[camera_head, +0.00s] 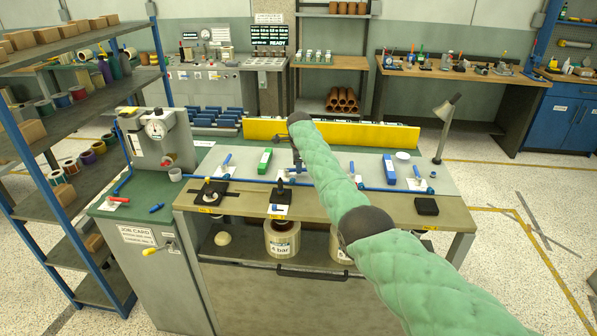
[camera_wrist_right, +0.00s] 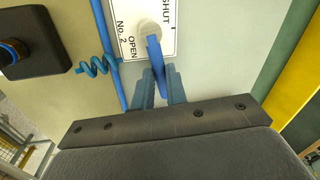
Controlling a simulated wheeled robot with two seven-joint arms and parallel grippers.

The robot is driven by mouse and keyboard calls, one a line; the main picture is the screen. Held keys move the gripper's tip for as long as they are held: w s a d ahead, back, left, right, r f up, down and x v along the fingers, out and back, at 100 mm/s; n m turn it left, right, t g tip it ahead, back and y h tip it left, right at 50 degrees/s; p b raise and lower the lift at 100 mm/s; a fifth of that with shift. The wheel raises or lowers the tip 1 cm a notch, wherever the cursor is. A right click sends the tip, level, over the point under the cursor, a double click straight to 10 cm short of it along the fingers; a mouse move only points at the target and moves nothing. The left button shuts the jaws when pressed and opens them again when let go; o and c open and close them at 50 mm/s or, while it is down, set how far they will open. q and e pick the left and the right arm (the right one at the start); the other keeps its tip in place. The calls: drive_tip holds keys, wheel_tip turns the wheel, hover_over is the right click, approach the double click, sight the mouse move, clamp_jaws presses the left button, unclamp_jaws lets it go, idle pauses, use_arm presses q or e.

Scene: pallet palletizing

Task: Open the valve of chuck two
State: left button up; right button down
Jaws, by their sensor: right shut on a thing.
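The No. 2 valve has a blue lever handle (camera_wrist_right: 155,62) on a white plate (camera_wrist_right: 128,30) lettered SHUT, OPEN and No. 2. My right gripper (camera_wrist_right: 160,92) is shut on this lever, one finger on each side of it. In the wrist view the lever runs from its pivot down towards the gripper, beside the word OPEN. In the head view my right gripper (camera_head: 297,165) is at the bench board, mostly hidden by the forearm, and hides the valve. A black chuck (camera_head: 283,190) stands in front of it. My left gripper is not in view.
A blue air pipe (camera_wrist_right: 101,35) with a coiled branch runs close to the valve. A yellow rail (camera_head: 375,135) stands behind the board. Another blue-handled valve (camera_head: 226,160) is to the left; a gauge stand (camera_head: 155,135) stands at the bench's left end.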

drive_tip(key=shift+s+a+r+m, duration=0.1)
drive_tip(key=shift+s+m, duration=0.15)
drive_tip(key=shift+m, duration=0.35)
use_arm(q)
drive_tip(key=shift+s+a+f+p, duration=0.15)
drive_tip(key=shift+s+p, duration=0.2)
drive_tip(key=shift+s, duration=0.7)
use_arm(e)
drive_tip(key=shift+s+m, duration=0.2)
drive_tip(key=shift+m, duration=0.4)
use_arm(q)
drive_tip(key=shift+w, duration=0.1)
use_arm(e)
drive_tip(key=c, duration=1.4)
unclamp_jaws()
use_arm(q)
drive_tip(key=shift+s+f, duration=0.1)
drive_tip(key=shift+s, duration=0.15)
use_arm(e)
drive_tip(key=shift+r, duration=0.25)
use_arm(q)
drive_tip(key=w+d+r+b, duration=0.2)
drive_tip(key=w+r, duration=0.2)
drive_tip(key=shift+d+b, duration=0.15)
drive_tip(key=shift+b, duration=0.25)
use_arm(e)
wheel_tip(320, 180, up, 7)
drive_tip(key=s, duration=0.1)
drive_tip(key=shift+s, duration=0.25)
